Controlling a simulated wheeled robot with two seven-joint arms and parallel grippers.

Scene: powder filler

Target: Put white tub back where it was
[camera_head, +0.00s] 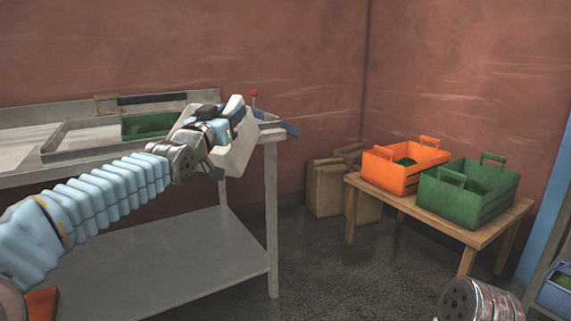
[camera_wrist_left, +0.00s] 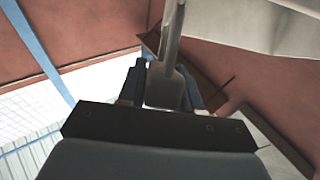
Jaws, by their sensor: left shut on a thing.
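The white tub (camera_head: 238,152) hangs at my left gripper (camera_head: 228,122) in the head view, above the right end of the metal bench. The arm and wrist cover part of the tub. In the left wrist view my left gripper (camera_wrist_left: 162,85) has its dark fingers closed around a grey handle (camera_wrist_left: 170,45). A pale surface, apparently the tub's side (camera_wrist_left: 268,22), fills the upper right there. I cannot tell if the tub touches the bench. My right gripper is out of view.
The metal bench (camera_head: 190,265) has a lower shelf and a tray with a green crate (camera_head: 150,125). A wooden table (camera_head: 400,203) on the right holds an orange crate (camera_head: 395,175) and a green crate (camera_head: 450,205). Brown sacks (camera_head: 326,190) stand between them. Open floor lies in front.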

